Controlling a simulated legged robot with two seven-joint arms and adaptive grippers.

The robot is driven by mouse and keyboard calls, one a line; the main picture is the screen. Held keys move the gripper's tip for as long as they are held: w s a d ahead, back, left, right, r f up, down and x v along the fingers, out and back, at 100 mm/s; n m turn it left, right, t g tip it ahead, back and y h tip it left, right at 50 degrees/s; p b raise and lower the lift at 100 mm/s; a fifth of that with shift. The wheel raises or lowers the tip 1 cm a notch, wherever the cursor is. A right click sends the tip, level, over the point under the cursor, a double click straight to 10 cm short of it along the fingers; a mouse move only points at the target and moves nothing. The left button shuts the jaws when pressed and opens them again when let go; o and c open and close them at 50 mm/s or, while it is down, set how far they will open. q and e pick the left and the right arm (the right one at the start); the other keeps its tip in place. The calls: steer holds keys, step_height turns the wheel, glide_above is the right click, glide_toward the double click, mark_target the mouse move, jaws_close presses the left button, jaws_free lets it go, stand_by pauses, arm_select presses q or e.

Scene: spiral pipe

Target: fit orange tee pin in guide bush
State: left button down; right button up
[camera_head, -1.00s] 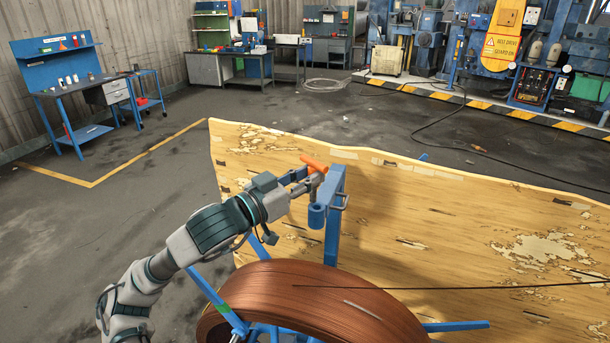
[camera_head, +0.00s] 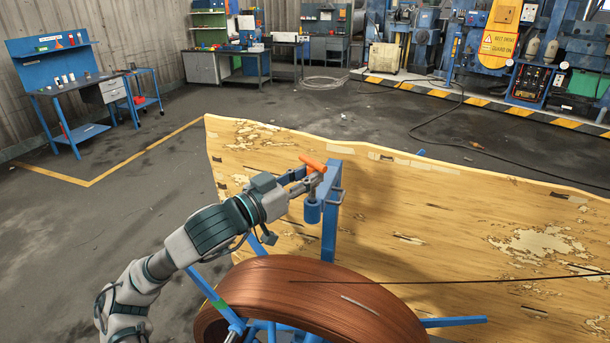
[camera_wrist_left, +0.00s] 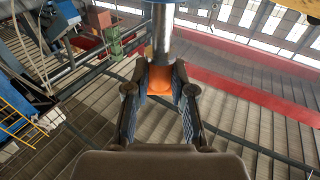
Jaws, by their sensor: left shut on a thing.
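The orange tee pin has an orange cross handle (camera_head: 312,162) and a grey metal shaft. My left gripper (camera_head: 306,183) is shut on the pin just below its handle. The blue guide bush (camera_head: 312,211) is a short upright cylinder on the blue frame post, directly under the pin. The shaft's lower end meets the bush's top; I cannot tell whether it is inside. In the left wrist view, the orange part (camera_wrist_left: 160,78) sits between both fingers and the metal shaft (camera_wrist_left: 163,35) runs away from them. My right gripper is not in view.
A blue upright post (camera_head: 331,205) with a small metal handle stands beside the bush. A copper-coloured coil (camera_head: 300,290) sits below on blue arms.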

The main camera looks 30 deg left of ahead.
mark_target(310, 193)
arm_select(q)
steer(key=shift+d+f, duration=0.25)
steer(key=shift+f, duration=0.05)
steer(key=shift+a+r, duration=0.1)
steer(key=shift+a, duration=0.05)
steer(key=shift+r, duration=0.2)
steer(key=shift+r+p, duration=0.3)
steer(key=shift+p, duration=0.05)
steer(key=shift+f+b, duration=2.35)
steer(key=shift+f, duration=0.15)
stand_by(0.6)
steer(key=c, duration=0.9)
jaws_free()
steer(key=shift+r, duration=0.1)
steer(key=shift+s+a, duration=0.1)
